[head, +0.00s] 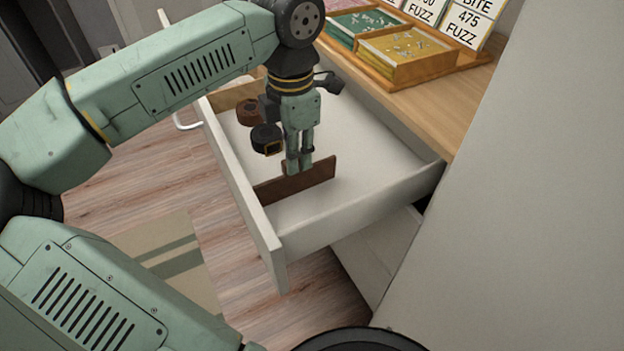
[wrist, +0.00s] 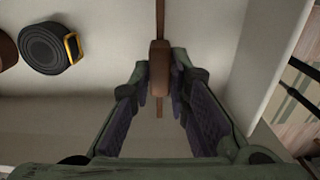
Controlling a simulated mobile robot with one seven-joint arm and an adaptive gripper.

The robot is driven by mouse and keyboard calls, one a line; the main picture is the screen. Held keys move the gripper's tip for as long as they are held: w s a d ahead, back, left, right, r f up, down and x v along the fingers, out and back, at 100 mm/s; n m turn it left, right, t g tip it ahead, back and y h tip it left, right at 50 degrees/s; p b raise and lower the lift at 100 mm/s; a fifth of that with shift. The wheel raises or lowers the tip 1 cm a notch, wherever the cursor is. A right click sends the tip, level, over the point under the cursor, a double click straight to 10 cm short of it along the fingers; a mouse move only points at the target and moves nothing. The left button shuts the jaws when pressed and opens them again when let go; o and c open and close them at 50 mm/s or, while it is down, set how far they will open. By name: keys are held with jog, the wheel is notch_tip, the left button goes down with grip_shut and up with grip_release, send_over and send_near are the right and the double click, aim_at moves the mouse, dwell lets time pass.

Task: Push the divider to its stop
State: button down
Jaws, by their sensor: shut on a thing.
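The divider (head: 318,178) is a thin dark-brown board standing upright in the open white drawer (head: 366,203). It reaches inward from near the drawer's front panel. My gripper (head: 299,168) points down into the drawer and is shut on the divider's top edge. In the wrist view the divider (wrist: 160,20) runs up the picture, with a thicker brown grip part (wrist: 159,70) between my two fingertips (wrist: 160,82). My fingers hide part of the divider in the head view. A stop cannot be made out in either view.
A black rolled belt (head: 266,138) with a gold buckle and a brown rolled belt (head: 248,112) lie in the drawer, left of the divider. The drawer floor right of it looks clear. The wooden desktop (head: 425,105) bears a tray of puzzle pieces (head: 405,52).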

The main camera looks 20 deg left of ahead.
jog(key=w+a, duration=0.6)
jog(key=a, duration=0.2)
jog(key=shift+w, duration=0.1)
jog(key=c, duration=1.8)
grip_release()
notch_tip(320, 180, up, 12)
